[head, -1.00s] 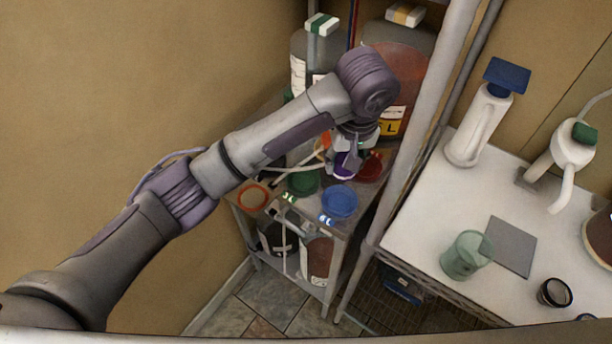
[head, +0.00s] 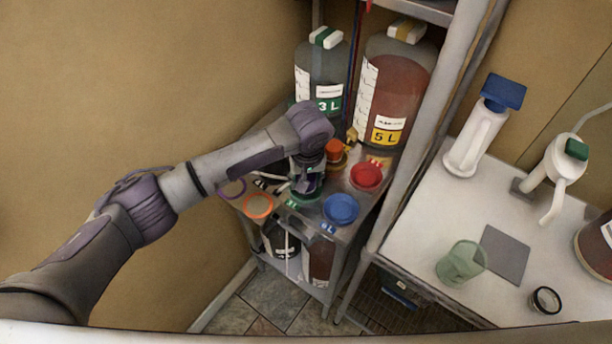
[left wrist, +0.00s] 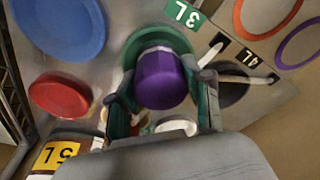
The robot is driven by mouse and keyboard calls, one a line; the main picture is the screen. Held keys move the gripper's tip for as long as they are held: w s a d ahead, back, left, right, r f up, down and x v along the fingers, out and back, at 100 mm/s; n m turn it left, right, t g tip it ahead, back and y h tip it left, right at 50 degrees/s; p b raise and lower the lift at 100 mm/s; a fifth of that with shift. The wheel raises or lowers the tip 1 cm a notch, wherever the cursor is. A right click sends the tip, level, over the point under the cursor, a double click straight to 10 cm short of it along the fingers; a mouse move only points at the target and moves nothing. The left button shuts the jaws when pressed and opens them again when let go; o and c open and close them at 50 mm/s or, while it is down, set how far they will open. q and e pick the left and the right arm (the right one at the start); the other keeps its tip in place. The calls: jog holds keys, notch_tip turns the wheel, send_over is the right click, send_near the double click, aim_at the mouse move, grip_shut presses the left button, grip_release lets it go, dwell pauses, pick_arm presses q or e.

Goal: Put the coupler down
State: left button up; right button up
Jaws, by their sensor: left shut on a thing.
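My left gripper (head: 308,186) is over the top of the small metal rack, in front of the 3 L jug (head: 321,70). It is shut on the coupler, a purple cylinder with a pale band, seen between the fingers in the left wrist view (left wrist: 162,80). The coupler is above the green round pad (left wrist: 130,52) beside the 3L label (left wrist: 182,14). I cannot tell whether it touches the pad. In the head view the arm and fingers mostly hide the coupler. My right gripper is not in view.
The red pad (head: 366,176), blue pad (head: 341,208) and orange ring (head: 258,206) lie around the gripper. The 5 L jug (head: 392,85) stands behind, near an orange fitting (head: 334,150). A rack post (head: 415,130) rises on the right. A white counter (head: 410,235) holds a green cup (head: 461,263).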

pick_arm(q)
jog(key=o, duration=1.3)
jog(key=shift+f, duration=0.1)
jog(key=shift+c, duration=0.2)
notch_tip(320, 180, up, 12)
jog(key=s+b, duration=0.1)
jog(key=b, duration=0.1)
jog(key=shift+s+d, duration=0.15)
jog(key=shift+s, duration=0.25)
